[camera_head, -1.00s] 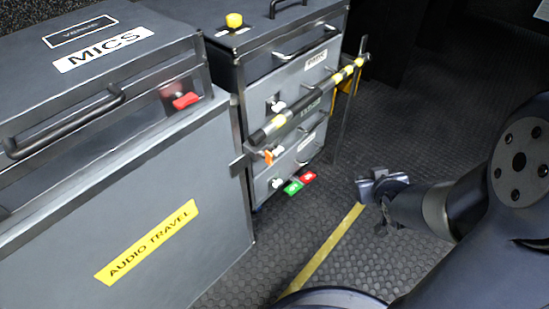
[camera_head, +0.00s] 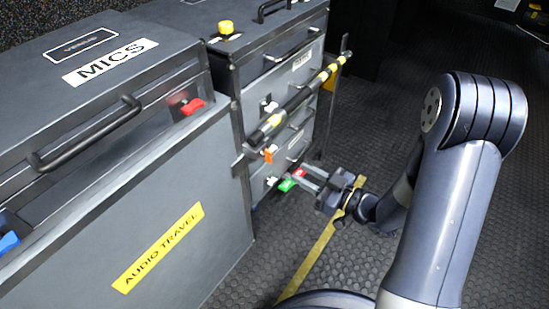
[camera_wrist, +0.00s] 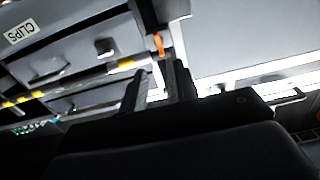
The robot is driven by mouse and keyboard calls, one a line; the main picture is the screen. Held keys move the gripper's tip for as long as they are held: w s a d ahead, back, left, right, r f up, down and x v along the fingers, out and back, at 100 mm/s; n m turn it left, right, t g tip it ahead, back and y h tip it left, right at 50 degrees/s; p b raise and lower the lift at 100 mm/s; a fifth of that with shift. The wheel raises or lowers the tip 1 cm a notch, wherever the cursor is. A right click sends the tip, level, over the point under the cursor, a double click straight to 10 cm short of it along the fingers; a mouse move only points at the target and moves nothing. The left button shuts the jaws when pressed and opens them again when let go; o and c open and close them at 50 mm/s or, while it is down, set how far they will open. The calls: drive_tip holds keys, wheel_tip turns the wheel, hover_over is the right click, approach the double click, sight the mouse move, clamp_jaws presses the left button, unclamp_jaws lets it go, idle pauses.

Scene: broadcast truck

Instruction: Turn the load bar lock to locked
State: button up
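The load bar (camera_head: 298,103) is dark with yellow bands and runs across the front of the drawer case. An orange lever (camera_head: 268,154), apparently its lock, sits at the bar's near end. In the wrist view the lever (camera_wrist: 159,44) shows just beyond my fingertips, apart from them. A green tag (camera_head: 286,185) and a red tag (camera_head: 298,171) sit low by the case; their marks are too small to read. My gripper (camera_head: 304,179) is low in front of the case, below and right of the lever. Its fingers (camera_wrist: 156,76) are apart with nothing between them.
The MICS case (camera_head: 110,62) with a yellow AUDIO TRAVEL label stands at left. The drawer case (camera_head: 250,80) carries a yellow knob (camera_head: 226,28) on top. A yellow floor stripe (camera_head: 307,265) runs below my gripper. The dark floor at right is free.

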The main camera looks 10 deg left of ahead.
sight(272, 157)
drive_tip(key=b+x, duration=0.2)
drive_tip(key=x, duration=0.8)
drive_tip(key=shift+c, duration=0.6)
drive_tip(key=shift+d, duration=0.1)
clamp_jaws()
